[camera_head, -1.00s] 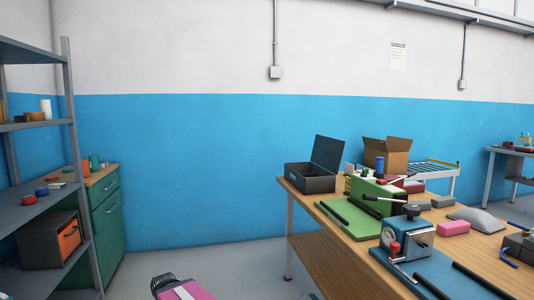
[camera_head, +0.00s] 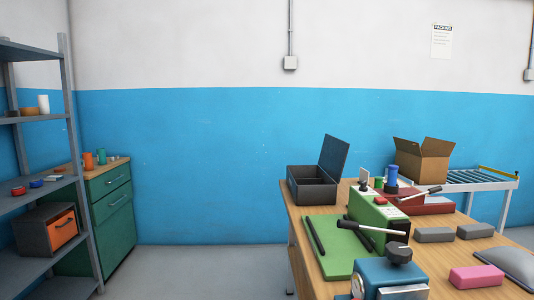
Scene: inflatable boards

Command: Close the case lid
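The case (camera_head: 312,190) is a dark grey open box at the far left corner of the wooden workbench. Its lid (camera_head: 333,160) stands raised on the right side, tilted a little past upright. The inside of the case looks empty from here, though its floor is only partly visible. My gripper does not show in the head view.
The workbench (camera_head: 310,275) carries a green mat (camera_head: 333,245), a green device (camera_head: 376,222), a blue device (camera_head: 387,277) and a pink block (camera_head: 476,277). A cardboard box (camera_head: 421,160) stands behind. Shelves (camera_head: 40,190) and a green cabinet (camera_head: 112,215) are left; the floor between is clear.

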